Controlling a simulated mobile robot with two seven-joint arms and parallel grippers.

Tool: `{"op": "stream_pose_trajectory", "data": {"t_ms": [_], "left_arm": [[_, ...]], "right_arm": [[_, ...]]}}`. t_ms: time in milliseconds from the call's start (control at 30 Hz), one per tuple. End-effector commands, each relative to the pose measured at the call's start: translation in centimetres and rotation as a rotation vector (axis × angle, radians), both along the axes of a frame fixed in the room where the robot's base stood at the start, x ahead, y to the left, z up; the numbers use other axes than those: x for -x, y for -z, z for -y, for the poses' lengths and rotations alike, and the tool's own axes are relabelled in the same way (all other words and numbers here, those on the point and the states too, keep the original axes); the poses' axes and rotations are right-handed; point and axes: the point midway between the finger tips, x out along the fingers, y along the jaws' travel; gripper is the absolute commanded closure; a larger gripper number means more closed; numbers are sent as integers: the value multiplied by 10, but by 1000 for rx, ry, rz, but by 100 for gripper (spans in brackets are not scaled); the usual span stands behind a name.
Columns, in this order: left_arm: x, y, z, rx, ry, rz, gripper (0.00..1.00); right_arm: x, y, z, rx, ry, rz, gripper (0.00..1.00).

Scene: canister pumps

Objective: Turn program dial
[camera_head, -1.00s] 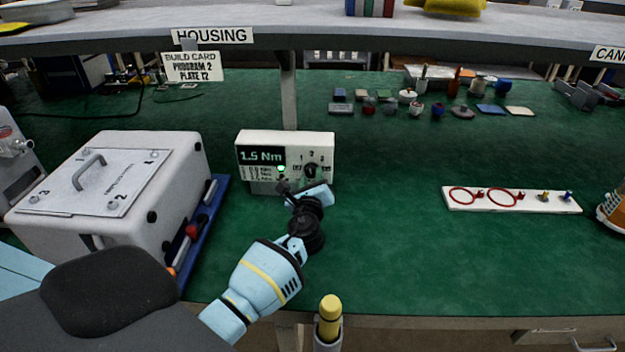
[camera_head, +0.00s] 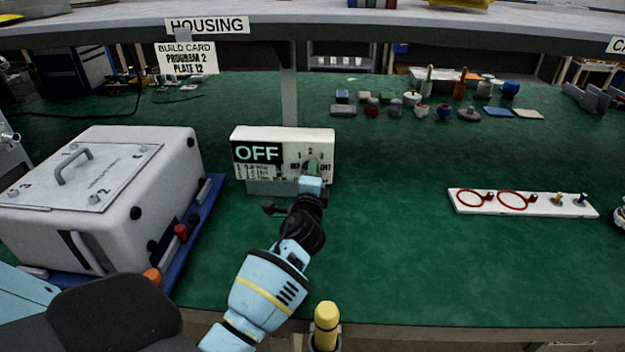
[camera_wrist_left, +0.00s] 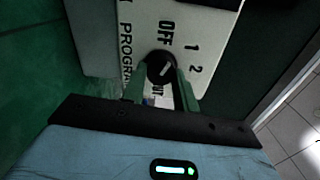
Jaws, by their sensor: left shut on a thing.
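The program dial is a round black knob (camera_wrist_left: 158,68) on the white front of the controller box (camera_head: 240,137). In the left wrist view, printed OFF, 1 and 2 run beside it, and a pale line marks the knob. I cannot tell exactly which position the line points to. The box's screen (camera_head: 257,152) reads OFF. My left gripper (camera_head: 311,172) is at the dial and mostly hides it in the head view. In the left wrist view its two fingers (camera_wrist_left: 160,84) sit on either side of the knob, shut on it. My right gripper is not in view.
A build card (camera_head: 186,58) reads PROGRAM 2, PLATE 12. A large white housing (camera_head: 150,185) stands left on a blue tray (camera_head: 213,192). A white strip with red rings (camera_head: 545,205) lies right. Small parts sit at the back. The green table right of the box is mostly clear.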

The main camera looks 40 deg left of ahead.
Motion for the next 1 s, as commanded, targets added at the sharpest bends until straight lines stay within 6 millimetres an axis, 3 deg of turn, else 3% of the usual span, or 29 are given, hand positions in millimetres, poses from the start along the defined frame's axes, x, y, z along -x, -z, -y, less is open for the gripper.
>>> {"op": "stream_pose_trajectory", "data": {"t_ms": [500,1000], "left_arm": [[0,1,1,311,1,187,93],[0,-1,1,379,1,230,93]], "right_arm": [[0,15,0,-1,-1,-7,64],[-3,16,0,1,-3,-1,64]]}}
